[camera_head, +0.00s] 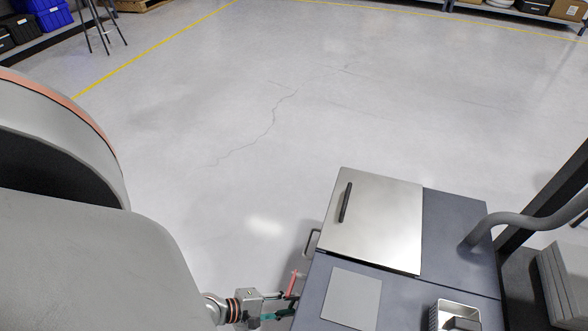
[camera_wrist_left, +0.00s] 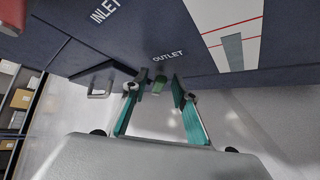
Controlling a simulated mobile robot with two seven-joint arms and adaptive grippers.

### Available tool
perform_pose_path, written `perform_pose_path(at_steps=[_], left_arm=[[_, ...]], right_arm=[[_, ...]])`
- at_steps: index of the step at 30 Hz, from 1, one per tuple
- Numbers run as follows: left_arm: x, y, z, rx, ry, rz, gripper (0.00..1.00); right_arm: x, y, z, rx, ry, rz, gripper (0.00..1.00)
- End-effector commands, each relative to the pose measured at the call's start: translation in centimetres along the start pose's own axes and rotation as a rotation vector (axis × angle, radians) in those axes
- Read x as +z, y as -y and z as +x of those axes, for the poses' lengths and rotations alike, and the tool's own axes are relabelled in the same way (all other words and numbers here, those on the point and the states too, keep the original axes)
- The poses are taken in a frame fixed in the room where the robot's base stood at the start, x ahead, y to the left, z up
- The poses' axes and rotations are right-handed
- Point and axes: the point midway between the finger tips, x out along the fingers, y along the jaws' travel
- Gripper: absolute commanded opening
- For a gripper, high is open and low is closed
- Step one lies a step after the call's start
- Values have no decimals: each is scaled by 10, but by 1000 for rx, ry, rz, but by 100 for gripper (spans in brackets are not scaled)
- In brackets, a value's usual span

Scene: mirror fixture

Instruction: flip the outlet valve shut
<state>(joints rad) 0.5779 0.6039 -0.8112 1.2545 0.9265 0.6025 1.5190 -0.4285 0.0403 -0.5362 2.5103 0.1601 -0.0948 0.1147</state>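In the left wrist view, a small green piece (camera_wrist_left: 159,85), which looks like the outlet valve's handle seen nearly end-on, sits under the "OUTLET" label on the dark cabinet side. My left gripper (camera_wrist_left: 155,91) is open, its teal fingers to either side of the green piece with gaps visible. I cannot tell how far the tips reach past it. In the head view, my left gripper (camera_head: 284,308) is at the cabinet's left edge, where the outlet valve is hidden or too small to make out. My right gripper is not in view.
A thin red bar (camera_head: 293,284) stands beside my left gripper. The cabinet (camera_head: 310,290) has a steel lid (camera_head: 375,220) with a black handle, a side handle (camera_head: 312,241), and a small metal bin (camera_head: 455,308) on top. A grey pipe (camera_head: 520,221) is at right. The floor beyond is clear.

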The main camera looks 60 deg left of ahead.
Motion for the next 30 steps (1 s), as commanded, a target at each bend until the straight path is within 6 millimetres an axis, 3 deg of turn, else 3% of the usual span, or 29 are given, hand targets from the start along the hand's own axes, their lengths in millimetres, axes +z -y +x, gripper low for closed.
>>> perform_pose_path(at_steps=[11,12,15,23,30], left_arm=[[0,0,9,0,0,1,28],[0,0,9,0,0,1,25],[0,0,9,0,0,1,0],[0,1,9,11,-1,11,0],[-2,9,11,126,-5,125,0]], right_arm=[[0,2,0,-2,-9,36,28],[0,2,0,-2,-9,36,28],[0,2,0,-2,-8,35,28],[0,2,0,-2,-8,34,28],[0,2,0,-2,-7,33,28]])
